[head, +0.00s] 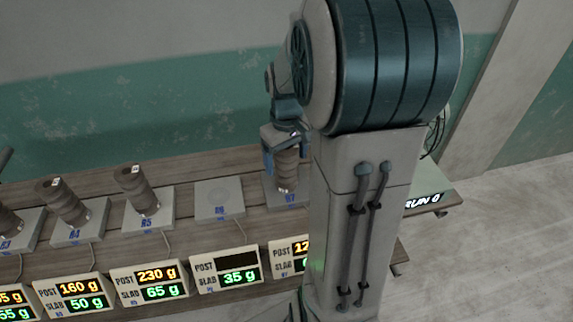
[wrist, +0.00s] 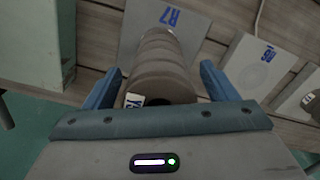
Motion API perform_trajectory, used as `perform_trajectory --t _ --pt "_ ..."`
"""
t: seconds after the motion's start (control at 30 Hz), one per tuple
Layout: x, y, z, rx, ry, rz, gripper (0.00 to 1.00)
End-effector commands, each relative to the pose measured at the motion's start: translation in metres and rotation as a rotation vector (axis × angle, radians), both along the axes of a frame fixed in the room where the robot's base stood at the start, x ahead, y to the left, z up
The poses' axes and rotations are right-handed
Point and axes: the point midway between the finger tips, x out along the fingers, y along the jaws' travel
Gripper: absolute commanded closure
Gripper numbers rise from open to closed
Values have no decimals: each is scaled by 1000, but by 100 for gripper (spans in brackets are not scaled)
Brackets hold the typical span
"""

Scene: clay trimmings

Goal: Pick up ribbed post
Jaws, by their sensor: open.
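A brown ribbed post (head: 288,168) stands on the grey slab marked R7 (head: 272,190), partly hidden behind my arm in the head view. My gripper (head: 284,160) is at the post from above, with its blue fingers on either side of it. In the wrist view the post (wrist: 163,62) lies between the open fingers of my gripper (wrist: 160,90), with a gap on the right and a narrower one on the left. A small white label shows at its top end.
Similar ribbed posts stand on slabs R5 (head: 143,190) and R4 (head: 68,203), with another at the left edge. Slab R6 (head: 219,198) is bare. Lit weight displays (head: 150,279) line the front of the wooden bench. A green box (wrist: 38,40) stands close on the left in the wrist view.

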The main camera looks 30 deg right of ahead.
Motion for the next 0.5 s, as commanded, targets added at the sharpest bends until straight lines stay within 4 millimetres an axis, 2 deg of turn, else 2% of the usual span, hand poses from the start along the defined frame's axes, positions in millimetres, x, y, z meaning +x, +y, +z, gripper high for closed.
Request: perform_trajectory --t 0.13,0.37,0.4,0.5 --pt "0 0 -15 0 0 -1 21" --pt "0 0 -18 -1 -1 -1 21" --pt "0 0 -17 -1 -1 -1 23" --pt "0 0 -17 -1 -1 -1 51"
